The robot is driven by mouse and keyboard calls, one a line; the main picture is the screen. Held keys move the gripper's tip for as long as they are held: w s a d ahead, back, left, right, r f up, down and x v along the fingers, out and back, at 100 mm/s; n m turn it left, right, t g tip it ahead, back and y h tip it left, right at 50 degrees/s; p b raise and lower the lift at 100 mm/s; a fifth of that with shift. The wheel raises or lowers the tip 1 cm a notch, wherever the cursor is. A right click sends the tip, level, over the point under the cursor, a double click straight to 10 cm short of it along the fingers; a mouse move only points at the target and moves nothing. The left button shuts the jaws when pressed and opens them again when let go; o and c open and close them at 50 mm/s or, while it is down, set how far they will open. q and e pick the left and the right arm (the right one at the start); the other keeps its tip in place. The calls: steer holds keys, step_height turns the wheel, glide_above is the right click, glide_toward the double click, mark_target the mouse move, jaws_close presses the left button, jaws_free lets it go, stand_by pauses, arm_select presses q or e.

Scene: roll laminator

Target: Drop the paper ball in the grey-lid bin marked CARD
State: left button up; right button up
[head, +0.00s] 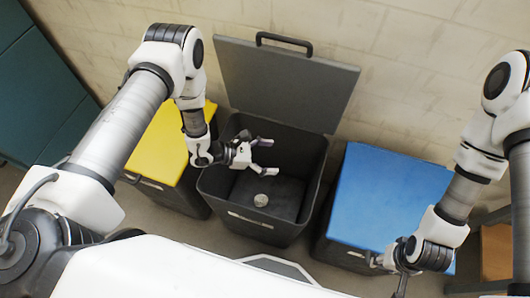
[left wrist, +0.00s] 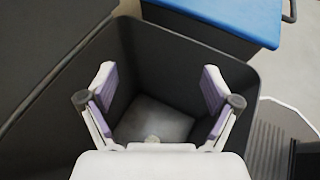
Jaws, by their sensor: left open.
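The grey-lid bin (head: 212,185) stands in the middle with its grey lid (head: 285,85) raised against the wall. A pale label (head: 250,219) is on its front, too small to read. The small, pale grey paper ball (head: 261,200) is inside the bin and appears to be on its floor. My left gripper (head: 268,156) is open and empty over the bin's opening, apart from the ball. In the left wrist view its fingers (left wrist: 158,85) are spread above the bin floor, and the ball (left wrist: 152,139) is partly hidden. My right gripper (head: 392,275) is at the lower right, its jaws unclear.
A bin with a shut yellow lid (head: 172,142) stands to the left. A bin with a shut blue lid (head: 385,195) stands to the right, with my right arm over its front corner. A teal cabinet (head: 40,90) is at far left. A brown box (head: 496,252) is at far right.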

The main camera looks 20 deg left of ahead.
arm_select(q)
steer(key=v, duration=1.1)
steer(key=shift+a+r, duration=0.25)
steer(key=shift+a, duration=0.05)
steer(key=shift+s, duration=0.15)
